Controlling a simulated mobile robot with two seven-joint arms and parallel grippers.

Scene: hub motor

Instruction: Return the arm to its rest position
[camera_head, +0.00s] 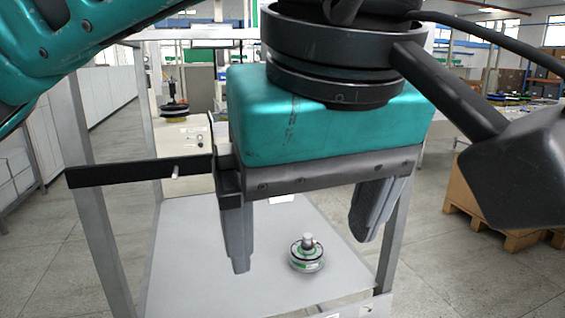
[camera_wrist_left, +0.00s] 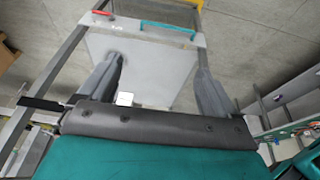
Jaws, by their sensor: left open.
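My left gripper (camera_head: 303,232) is large in the head view, with its teal body hanging from my left arm. Its two grey fingers point down and stand wide apart with nothing between them. In the left wrist view the open fingers (camera_wrist_left: 158,82) also show apart. A round hub motor (camera_head: 307,253) with a green band and a metal shaft stands upright on the grey table top (camera_head: 200,265), beyond and below the fingers and apart from them. My right gripper is not in view.
Metal frame posts (camera_head: 88,220) stand at the table's sides. A wooden pallet with boxes (camera_head: 470,205) is at the right. Another round part (camera_head: 174,107) sits on a white stand at the back left. The left wrist view shows a red handle (camera_wrist_left: 102,13) and a teal handle (camera_wrist_left: 167,28).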

